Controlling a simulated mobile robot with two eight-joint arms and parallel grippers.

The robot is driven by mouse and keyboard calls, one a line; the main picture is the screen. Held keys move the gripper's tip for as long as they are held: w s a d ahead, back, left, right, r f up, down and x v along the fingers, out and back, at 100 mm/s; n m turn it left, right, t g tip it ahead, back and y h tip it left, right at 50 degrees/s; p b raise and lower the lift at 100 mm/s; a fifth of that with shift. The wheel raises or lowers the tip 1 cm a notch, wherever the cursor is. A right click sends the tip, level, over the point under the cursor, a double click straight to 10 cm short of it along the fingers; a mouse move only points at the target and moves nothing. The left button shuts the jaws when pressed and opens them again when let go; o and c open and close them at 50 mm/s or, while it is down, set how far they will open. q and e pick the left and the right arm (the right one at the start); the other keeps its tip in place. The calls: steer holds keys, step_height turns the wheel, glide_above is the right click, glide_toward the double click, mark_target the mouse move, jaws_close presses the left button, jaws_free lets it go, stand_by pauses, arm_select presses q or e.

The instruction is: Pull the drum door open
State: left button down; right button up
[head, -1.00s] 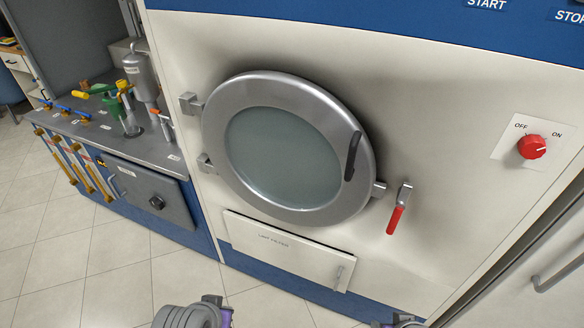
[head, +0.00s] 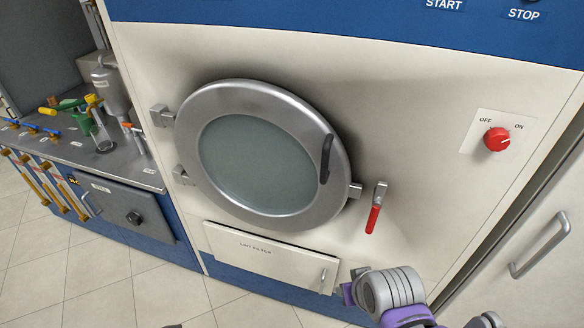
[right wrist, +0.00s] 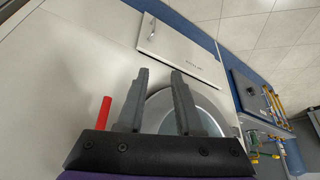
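The round drum door (head: 340,190) has a grey metal rim and a glass window (head: 255,165). It looks closed against the cream machine front, with hinges on its left. A dark curved handle (head: 326,160) is on the rim's right side. A lever with a red grip (head: 373,219) hangs down right of the door; the grip also shows in the right wrist view (right wrist: 104,112). My right gripper (right wrist: 160,71) is open and empty, with the door rim (right wrist: 160,100) behind its fingers. My right arm is low, below the lever, in the head view. My left gripper is out of view.
The lint filter panel (head: 270,253) is below the door. A red OFF/ON knob (head: 497,139) is at right. A door with a grey pull handle (head: 540,245) is at far right. A counter (head: 85,150) with bottles and valves is at left. Tiled floor is clear.

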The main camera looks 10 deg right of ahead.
steer(key=n, duration=0.1)
glide_toward(323, 164)
steer(key=shift+w+d+f+g+y+b, duration=0.2)
steer(key=shift+w+d, duration=0.1)
steer(key=shift+w, duration=0.2)
steer(key=shift+w+d+f+g+y+b, duration=0.15)
steer(key=shift+w+d+f+g, duration=0.1)
steer(key=shift+w, duration=0.25)
steer(key=b+x, duration=0.1)
steer(key=x, duration=0.9)
steer(key=shift+w+f, duration=0.2)
steer(key=shift+f, duration=0.05)
jaws_close()
